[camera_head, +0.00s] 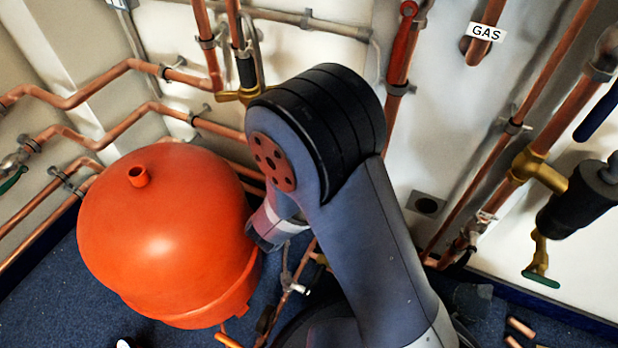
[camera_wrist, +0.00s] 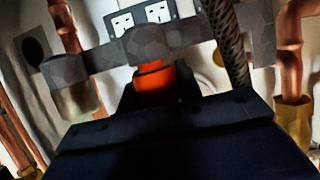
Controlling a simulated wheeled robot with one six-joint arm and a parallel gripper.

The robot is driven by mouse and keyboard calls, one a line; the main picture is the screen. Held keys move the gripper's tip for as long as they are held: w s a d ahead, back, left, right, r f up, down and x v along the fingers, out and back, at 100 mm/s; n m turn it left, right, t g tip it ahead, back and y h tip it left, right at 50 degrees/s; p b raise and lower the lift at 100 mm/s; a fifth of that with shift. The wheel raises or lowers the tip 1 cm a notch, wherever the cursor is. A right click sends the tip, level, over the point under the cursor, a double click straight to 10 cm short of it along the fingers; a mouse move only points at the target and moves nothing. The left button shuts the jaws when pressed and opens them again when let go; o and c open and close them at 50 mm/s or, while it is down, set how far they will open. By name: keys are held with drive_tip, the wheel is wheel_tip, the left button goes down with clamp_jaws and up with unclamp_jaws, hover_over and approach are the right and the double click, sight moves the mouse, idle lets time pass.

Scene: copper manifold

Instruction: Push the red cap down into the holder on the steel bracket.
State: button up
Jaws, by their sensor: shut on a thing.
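The red cap (camera_wrist: 156,86) is in the middle of the wrist view, upright or nearly so. My gripper (camera_wrist: 157,92) is shut on it, with dark fingers on both sides. The grey steel bracket (camera_wrist: 103,56) runs across the wrist view behind the cap, with rounded grey holders. One holder (camera_wrist: 146,44) lines up with the cap in the picture, directly above it. I cannot tell whether cap and holder touch or how deep the cap sits. Another holder (camera_wrist: 73,99) hangs at the left, apart from the cap. In the head view my arm hides the gripper, cap and bracket.
A braided hose (camera_wrist: 228,42) and a copper pipe with brass fitting (camera_wrist: 293,110) stand right of the gripper. Sockets (camera_wrist: 140,16) are on the wall behind. A large orange-red tank (camera_head: 165,235) stands left of my arm. Copper pipes (camera_head: 90,90) line the walls.

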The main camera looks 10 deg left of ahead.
drive_tip(key=shift+f, duration=0.35)
drive_tip(key=o, duration=1)
drive_tip(key=shift+o, duration=0.2)
drive_tip(key=shift+s+r, duration=0.1)
drive_tip(key=p+v, duration=0.4)
drive_tip(key=v, duration=0.6)
drive_tip(key=shift+s+p, duration=0.3)
drive_tip(key=shift+p, duration=0.1)
drive_tip(key=shift+w, duration=0.1)
